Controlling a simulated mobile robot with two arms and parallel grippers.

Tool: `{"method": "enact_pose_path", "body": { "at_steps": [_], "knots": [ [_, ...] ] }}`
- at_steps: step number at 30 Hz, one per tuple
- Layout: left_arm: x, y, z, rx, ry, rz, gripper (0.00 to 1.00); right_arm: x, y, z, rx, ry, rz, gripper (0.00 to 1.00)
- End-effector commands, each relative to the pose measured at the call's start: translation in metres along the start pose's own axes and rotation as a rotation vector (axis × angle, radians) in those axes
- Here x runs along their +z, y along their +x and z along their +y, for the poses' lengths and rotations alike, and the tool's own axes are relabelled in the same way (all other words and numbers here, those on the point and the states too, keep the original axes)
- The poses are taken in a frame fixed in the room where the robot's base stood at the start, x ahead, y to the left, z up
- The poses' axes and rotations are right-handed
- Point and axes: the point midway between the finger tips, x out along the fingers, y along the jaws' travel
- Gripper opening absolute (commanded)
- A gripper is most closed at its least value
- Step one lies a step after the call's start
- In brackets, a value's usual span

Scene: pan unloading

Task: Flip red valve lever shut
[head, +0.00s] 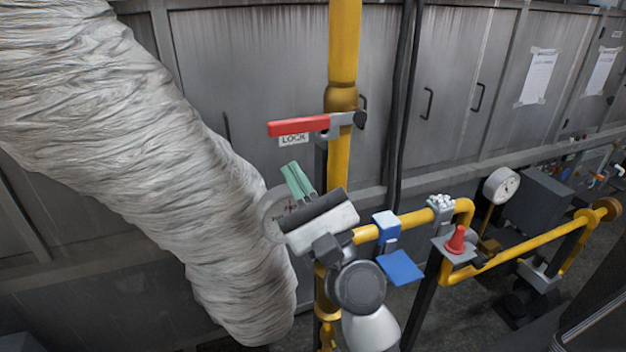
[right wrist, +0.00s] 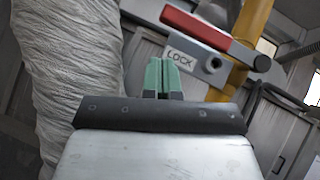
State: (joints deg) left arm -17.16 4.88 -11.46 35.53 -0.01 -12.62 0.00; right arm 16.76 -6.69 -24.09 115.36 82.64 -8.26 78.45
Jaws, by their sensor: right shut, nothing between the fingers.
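The red valve lever (head: 299,126) sticks out to the left from the yellow vertical pipe (head: 343,45) and lies nearly level, across the pipe. A LOCK tag (head: 293,140) sits just under it. In the right wrist view the red lever (right wrist: 196,27) and the LOCK tag (right wrist: 182,59) show at the upper right. My right gripper (head: 296,180), with green fingertips, is below the lever and apart from it. Its fingers (right wrist: 161,76) are shut and empty. My left gripper is not in view.
A large wrapped grey duct (head: 130,150) fills the left side, close to my right gripper. A round gauge (head: 280,217) is partly hidden behind the gripper. Grey cabinets (head: 250,60) stand behind.

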Motion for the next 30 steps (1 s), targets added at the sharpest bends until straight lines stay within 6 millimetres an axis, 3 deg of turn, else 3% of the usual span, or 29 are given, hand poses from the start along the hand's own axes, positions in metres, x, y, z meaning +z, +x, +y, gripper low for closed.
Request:
{"method": "enact_pose_path", "body": {
  "at_steps": [1, 6, 12, 18, 30],
  "knots": [
    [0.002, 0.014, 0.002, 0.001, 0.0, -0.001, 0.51, -0.006, -0.017, 0.007, 0.001, 0.0, 0.002, 0.0],
    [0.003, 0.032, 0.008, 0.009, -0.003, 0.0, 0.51, -0.004, -0.057, 0.016, 0.001, 0.0, 0.002, 0.0],
    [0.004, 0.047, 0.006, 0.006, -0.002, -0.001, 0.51, -0.001, -0.088, 0.023, 0.0, 0.0, 0.002, 0.0],
    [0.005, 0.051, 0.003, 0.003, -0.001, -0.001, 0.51, 0.002, -0.098, 0.025, 0.0, 0.0, 0.001, 0.0],
    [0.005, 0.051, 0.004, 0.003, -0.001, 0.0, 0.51, 0.002, -0.098, 0.025, 0.0, 0.0, 0.001, 0.0]
  ]
}}
